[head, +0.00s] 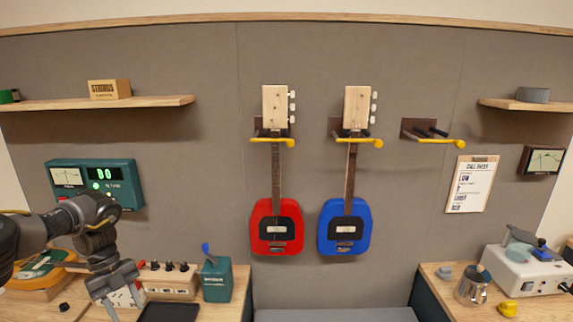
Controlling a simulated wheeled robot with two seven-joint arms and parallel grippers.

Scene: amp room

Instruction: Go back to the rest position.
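My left arm (78,217) comes in from the left edge and bends down over the left worktop. Its gripper (121,294) points down, with its two fingers spread apart. Nothing shows held between the fingers. The gripper is in front of a pale panel with dark dots (127,296); I cannot tell whether it touches it. My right gripper is not in view.
A red guitar (268,234) and a blue guitar (336,234) hang on wall hooks; a third hook (430,136) is empty. The left worktop holds a teal box (216,281) and a knobbed box (168,281). The right worktop holds a metal jug (471,288) and a white device (520,270).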

